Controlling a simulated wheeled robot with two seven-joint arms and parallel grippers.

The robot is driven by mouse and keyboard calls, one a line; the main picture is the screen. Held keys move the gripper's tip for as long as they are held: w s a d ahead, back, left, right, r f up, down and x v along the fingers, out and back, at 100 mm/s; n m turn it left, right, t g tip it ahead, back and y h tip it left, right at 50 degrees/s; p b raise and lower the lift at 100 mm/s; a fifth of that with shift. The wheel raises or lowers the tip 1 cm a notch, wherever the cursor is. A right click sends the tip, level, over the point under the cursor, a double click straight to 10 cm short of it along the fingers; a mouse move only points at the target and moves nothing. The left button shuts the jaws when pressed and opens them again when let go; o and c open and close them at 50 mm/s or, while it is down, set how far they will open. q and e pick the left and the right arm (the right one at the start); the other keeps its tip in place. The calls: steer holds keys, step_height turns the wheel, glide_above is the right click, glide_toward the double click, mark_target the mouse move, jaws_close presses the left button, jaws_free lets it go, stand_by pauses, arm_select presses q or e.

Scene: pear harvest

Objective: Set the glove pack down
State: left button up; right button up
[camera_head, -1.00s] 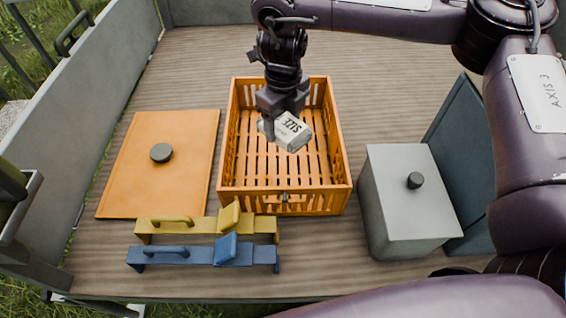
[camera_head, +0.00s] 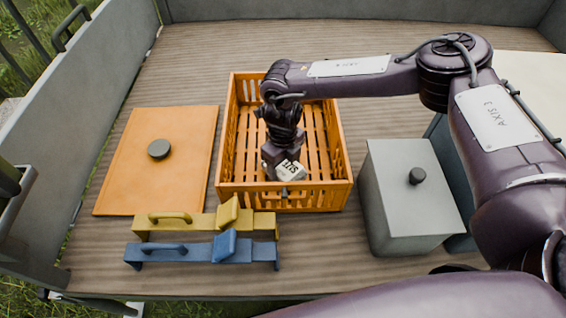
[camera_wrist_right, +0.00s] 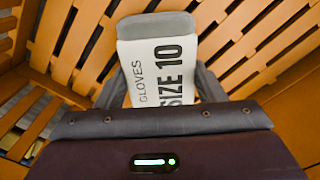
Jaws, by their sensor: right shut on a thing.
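The glove pack (camera_head: 292,170) is a small white and grey box marked "SIZE". In the right wrist view the pack (camera_wrist_right: 160,65) reads "GLOVES SIZE 10" and lies between the two fingers. My right gripper (camera_head: 284,166) is shut on it, inside the orange slatted crate (camera_head: 342,160), close to its front wall. The wrist view also shows my right gripper (camera_wrist_right: 160,85) and the crate's slats (camera_wrist_right: 70,45) around it. I cannot tell whether the pack touches the crate floor. My left gripper is not in view.
An orange lid (camera_head: 130,185) with a dark knob lies left of the crate. A yellow handled tool (camera_head: 190,222) and a blue one (camera_head: 180,255) lie in front. A grey lidded box (camera_head: 400,200) stands to the right. The deck behind the crate is clear.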

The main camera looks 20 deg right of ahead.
mark_target(283, 165)
steer(key=shift+f, duration=0.15)
steer(key=o, duration=1)
step_height(283, 165, up, 12)
steer(key=shift+r, duration=0.2)
